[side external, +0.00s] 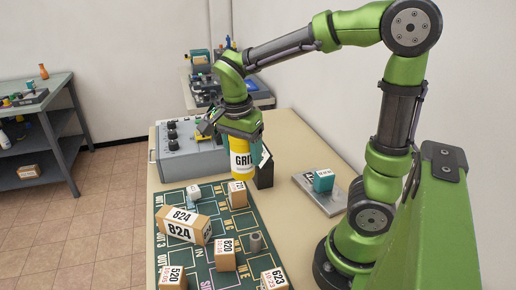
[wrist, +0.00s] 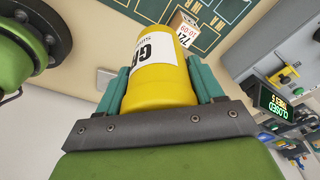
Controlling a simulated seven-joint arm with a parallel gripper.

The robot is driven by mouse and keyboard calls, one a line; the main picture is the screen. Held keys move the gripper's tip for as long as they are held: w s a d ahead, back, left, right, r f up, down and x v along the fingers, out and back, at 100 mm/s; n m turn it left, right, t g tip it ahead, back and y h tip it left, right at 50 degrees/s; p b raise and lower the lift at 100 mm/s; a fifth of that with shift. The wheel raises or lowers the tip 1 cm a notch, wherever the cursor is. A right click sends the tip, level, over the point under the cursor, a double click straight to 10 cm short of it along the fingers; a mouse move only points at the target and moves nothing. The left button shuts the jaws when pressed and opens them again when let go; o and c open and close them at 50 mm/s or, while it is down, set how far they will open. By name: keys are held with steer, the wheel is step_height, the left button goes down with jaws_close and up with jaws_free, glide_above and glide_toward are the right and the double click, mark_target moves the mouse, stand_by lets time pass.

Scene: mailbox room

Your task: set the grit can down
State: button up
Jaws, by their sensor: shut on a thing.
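The grit can (side external: 241,164) is yellow with a white label reading GRIT. My gripper (side external: 240,135) is shut on it, and the can hangs below the fingers in the side external view. In the wrist view the can (wrist: 160,70) sits between the two teal fingers of my gripper (wrist: 160,85). The can is over the table near the far end of the green sorting mat (side external: 207,262). I cannot tell whether its base touches anything.
Boxes marked 824 (side external: 186,226), 820 (side external: 224,254), 520 (side external: 172,278) and 623 (side external: 273,280) stand on the mat, with a grey cylinder (side external: 256,243). A grey control box (side external: 188,150) stands behind. A teal block (side external: 323,180) rests on a metal plate (side external: 318,199) at right.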

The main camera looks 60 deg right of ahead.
mark_target(243, 179)
steer(key=shift+s+a+f+n, duration=0.1)
steer(key=shift+s+a+n, duration=0.15)
steer(key=shift+a, duration=0.15)
steer(key=shift+s+a+n, duration=0.15)
steer(key=shift+a+n, duration=0.1)
steer(key=shift+a, duration=0.15)
step_height(243, 179, down, 10)
steer(key=shift+d+r, duration=0.1)
steer(key=shift+r, duration=0.1)
steer(key=shift+f, duration=2.45)
steer(key=shift+f, duration=0.15)
steer(key=o, duration=1.4)
